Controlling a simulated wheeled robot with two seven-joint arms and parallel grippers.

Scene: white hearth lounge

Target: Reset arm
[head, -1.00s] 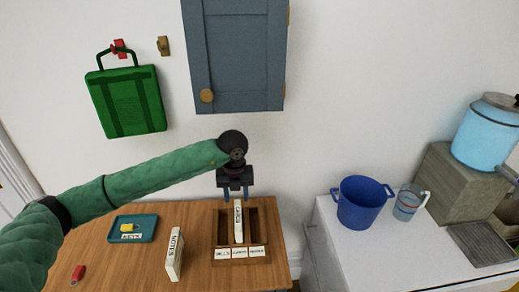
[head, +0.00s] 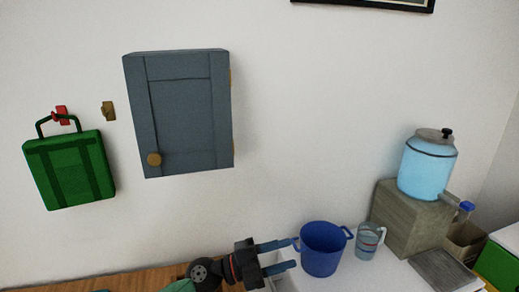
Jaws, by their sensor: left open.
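My left gripper (head: 284,256) is in the lower middle of the head view, just left of a blue bucket. Its two blue fingers point right and are apart, with nothing between them. Its dark wrist and a bit of green arm show at the bottom edge. My right gripper is not in view.
The blue bucket (head: 321,249) and a clear jug (head: 368,240) stand on a white counter (head: 392,276). A blue dispenser (head: 428,165) sits on a grey block (head: 408,220). A grey cabinet (head: 185,115) and green bag (head: 70,170) hang on the wall. Only the wooden table's back edge (head: 130,280) shows.

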